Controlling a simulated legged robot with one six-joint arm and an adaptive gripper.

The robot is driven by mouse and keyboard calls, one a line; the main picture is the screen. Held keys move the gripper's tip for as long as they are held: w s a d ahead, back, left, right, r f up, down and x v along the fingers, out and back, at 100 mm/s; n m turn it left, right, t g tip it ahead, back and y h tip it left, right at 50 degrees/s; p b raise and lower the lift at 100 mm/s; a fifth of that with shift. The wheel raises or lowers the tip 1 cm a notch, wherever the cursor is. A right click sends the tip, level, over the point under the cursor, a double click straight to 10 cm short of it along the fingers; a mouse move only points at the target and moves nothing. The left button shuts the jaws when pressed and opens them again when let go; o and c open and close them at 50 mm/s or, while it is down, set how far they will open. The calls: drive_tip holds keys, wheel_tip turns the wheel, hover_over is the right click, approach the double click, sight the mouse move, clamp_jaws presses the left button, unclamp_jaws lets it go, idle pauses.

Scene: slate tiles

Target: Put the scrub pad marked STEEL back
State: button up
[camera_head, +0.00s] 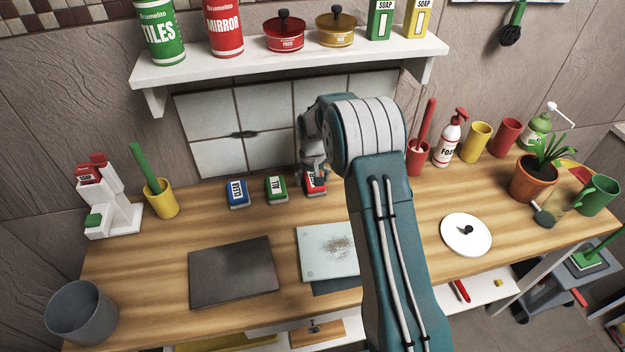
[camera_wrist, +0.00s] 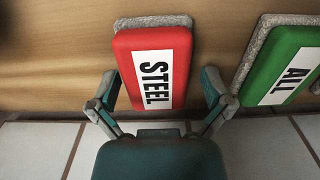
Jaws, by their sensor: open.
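The red scrub pad marked STEEL (camera_head: 316,188) lies on the wooden counter (camera_head: 200,226) near the tiled back wall, partly hidden by my gripper (camera_head: 314,172) in the head view. In the wrist view the red pad (camera_wrist: 152,68) shows its white STEEL label and a grey scrubbing layer. My gripper (camera_wrist: 158,88) is open, with one finger on each side of the pad. Whether the fingers touch it, I cannot tell. A green pad marked ALL (camera_head: 276,190) lies to its left in the head view, and a blue pad (camera_head: 237,194) lies further left.
A dark slate (camera_head: 232,272) and a pale soiled tile (camera_head: 325,250) lie in front of the pads. A white stand (camera_head: 112,208) and a yellow cup (camera_head: 162,200) are at left. A shelf (camera_head: 290,62) overhangs the back.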

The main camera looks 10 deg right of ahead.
wheel_tip(320, 180, up, 8)
drive_tip(key=shift+f, duration=0.15)
idle(0.4)
idle(0.3)
